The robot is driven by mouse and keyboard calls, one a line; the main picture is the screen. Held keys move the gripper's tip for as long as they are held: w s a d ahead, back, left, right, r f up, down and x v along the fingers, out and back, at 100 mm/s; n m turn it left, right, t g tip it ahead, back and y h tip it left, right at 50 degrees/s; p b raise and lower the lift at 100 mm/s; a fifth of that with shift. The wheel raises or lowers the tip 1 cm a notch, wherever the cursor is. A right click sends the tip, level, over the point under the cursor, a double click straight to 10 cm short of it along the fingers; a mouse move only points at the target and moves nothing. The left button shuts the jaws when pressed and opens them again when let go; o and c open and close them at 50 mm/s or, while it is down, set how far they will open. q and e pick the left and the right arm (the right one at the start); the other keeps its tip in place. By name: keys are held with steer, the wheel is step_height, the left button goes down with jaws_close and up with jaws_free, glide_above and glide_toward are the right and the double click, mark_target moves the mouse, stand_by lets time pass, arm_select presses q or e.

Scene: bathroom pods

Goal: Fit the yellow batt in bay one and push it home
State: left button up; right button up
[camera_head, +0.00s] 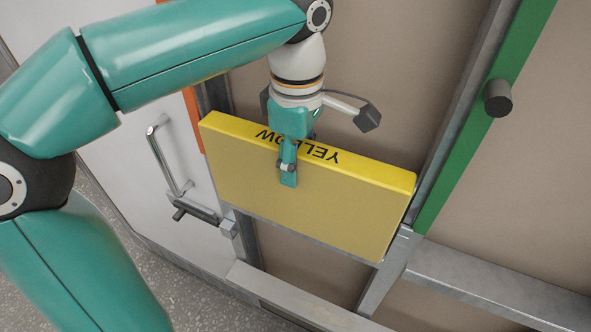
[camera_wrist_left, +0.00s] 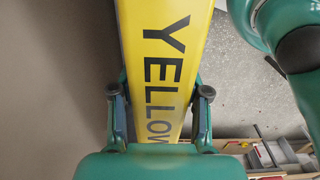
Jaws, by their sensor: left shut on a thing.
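The yellow batt (camera_head: 300,205) is a thick rectangular slab with "YELLOW" printed on its top edge. My left gripper (camera_head: 288,170) is shut on the batt's top edge, one finger showing on the front face. In the left wrist view the batt (camera_wrist_left: 165,60) runs between the two fingers of the gripper (camera_wrist_left: 160,110). In the head view the batt stands in front of a bay in the metal-framed wall, between an orange-marked stud and a green-marked stud. I cannot tell how deep it sits. My right gripper is not in view.
A green-faced stud (camera_head: 485,115) with a dark round knob (camera_head: 497,97) stands at the right. An orange strip (camera_head: 194,118) marks the left stud. A white door with a metal handle (camera_head: 165,160) is at the left. A metal cross rail (camera_head: 490,285) runs lower right.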

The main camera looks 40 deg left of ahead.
arm_select(q)
steer(key=w, duration=0.2)
steer(key=shift+w+a+r+p, duration=0.1)
steer(key=shift+w+a+p, duration=0.2)
steer(key=shift+p, duration=0.1)
steer(key=shift+f+b, duration=1.1)
steer(key=shift+f, duration=0.3)
steer(key=o, duration=1.4)
steer(key=shift+c, duration=0.2)
step_height(320, 180, up, 7)
steer(key=shift+r, duration=0.2)
